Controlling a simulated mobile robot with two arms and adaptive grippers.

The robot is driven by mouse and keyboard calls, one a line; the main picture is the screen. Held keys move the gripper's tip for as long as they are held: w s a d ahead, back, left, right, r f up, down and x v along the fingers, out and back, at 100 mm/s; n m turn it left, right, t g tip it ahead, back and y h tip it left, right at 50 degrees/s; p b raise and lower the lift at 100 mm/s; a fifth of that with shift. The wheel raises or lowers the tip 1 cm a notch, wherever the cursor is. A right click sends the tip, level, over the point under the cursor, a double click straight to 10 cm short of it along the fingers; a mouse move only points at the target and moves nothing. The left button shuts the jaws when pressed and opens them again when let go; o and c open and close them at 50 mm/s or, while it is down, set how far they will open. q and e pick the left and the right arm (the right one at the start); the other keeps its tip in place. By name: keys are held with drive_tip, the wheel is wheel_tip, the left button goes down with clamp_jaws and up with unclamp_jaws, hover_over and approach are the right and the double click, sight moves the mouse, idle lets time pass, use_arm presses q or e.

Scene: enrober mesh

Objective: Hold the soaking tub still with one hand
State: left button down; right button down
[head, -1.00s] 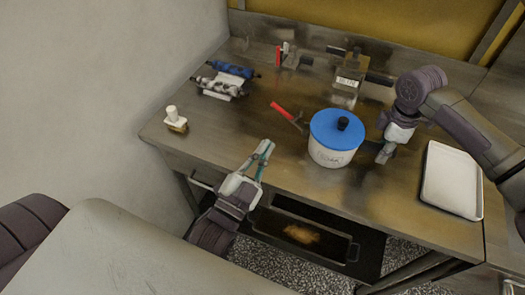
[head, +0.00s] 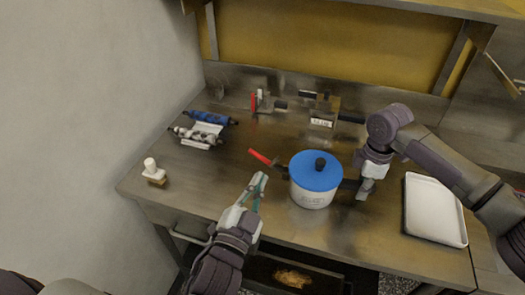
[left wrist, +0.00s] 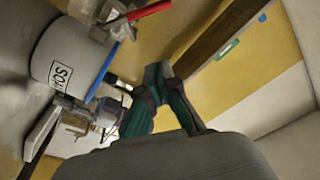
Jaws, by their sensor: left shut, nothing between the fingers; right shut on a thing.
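The soaking tub (head: 313,194) is a white round tub with a blue lid (head: 315,168) and a black knob. It stands upright on the steel table. In the left wrist view the tub (left wrist: 62,62) shows a partly visible label. My right gripper (head: 364,190) is at the tub's right side, shut on its dark side handle (head: 348,185). My left gripper (head: 260,181) is shut and empty, left of the tub and apart from it. Its green fingers (left wrist: 160,72) also show in the left wrist view.
A red-handled tool (head: 262,157) lies just left of the tub, behind my left gripper. A white tray (head: 433,210) lies at the right. Blue and grey rollers (head: 205,127), a small white-knobbed piece (head: 153,170) and a labelled metal block (head: 323,112) stand around. The table's front left is clear.

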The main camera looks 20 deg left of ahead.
sight(259, 157)
use_arm(q)
drive_tip(key=shift+n+y, duration=0.3)
drive_tip(key=w+a, duration=0.1)
drive_tip(key=w, duration=0.2)
drive_tip(key=w+f, duration=0.1)
drive_tip(key=w, duration=0.2)
drive_tip(key=w+a, duration=0.1)
drive_tip(key=w, duration=0.2)
drive_tip(key=shift+w+a+f, duration=0.2)
drive_tip(key=shift+a+f, duration=0.05)
drive_tip(key=shift+a, duration=0.05)
drive_tip(key=n, duration=0.2)
drive_tip(key=a+f+n, duration=0.1)
drive_tip(key=n, duration=0.1)
drive_tip(key=shift+f+y, duration=0.2)
drive_tip(key=shift+y, duration=0.1)
drive_tip(key=shift+a, duration=0.1)
